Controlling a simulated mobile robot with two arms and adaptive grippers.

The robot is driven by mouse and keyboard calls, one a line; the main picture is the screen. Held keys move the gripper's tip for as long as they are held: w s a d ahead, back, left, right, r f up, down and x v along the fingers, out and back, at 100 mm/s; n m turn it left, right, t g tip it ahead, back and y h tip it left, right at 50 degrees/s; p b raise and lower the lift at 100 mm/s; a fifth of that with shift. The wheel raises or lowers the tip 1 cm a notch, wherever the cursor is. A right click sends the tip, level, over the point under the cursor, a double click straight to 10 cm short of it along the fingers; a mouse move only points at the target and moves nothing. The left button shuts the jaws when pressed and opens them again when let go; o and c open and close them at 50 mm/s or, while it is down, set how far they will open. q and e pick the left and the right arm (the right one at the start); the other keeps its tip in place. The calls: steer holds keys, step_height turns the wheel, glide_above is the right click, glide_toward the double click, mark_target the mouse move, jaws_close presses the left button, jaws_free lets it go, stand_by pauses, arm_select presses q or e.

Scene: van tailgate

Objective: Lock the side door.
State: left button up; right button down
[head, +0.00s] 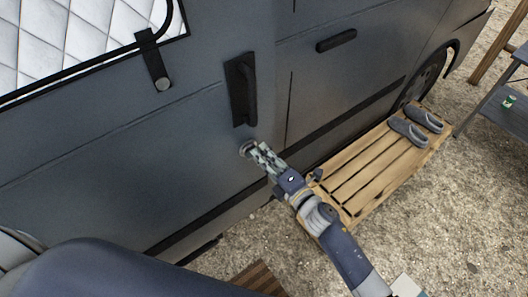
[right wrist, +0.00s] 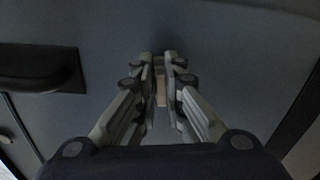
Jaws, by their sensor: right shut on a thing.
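The side door (head: 120,165) is a dark grey van panel and looks closed. Its black upright handle (head: 242,90) is in the middle of the head view; it also shows at the left of the right wrist view (right wrist: 40,70). A round lock (head: 244,149) sits just below the handle. My right gripper (head: 255,150) is at the lock, with its fingertips close to the door. In the right wrist view, its fingers (right wrist: 162,75) are shut on a small tan piece (right wrist: 161,88), perhaps a key. The fingers hide most of it. My left gripper is out of view.
A wooden pallet step (head: 365,175) with grey shoes (head: 408,131) lies on the gravel beside the van. A second door handle (head: 336,40) is farther right. A table (head: 505,110) with a green can stands at the right edge.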

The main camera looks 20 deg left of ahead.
steer(key=shift+s+a+m, duration=0.2)
steer(key=shift+a+m, duration=0.05)
steer(key=shift+m, duration=0.75)
steer(key=c, duration=1.7)
jaws_free()
steer(key=v, duration=1.2)
steer(key=shift+s, duration=0.15)
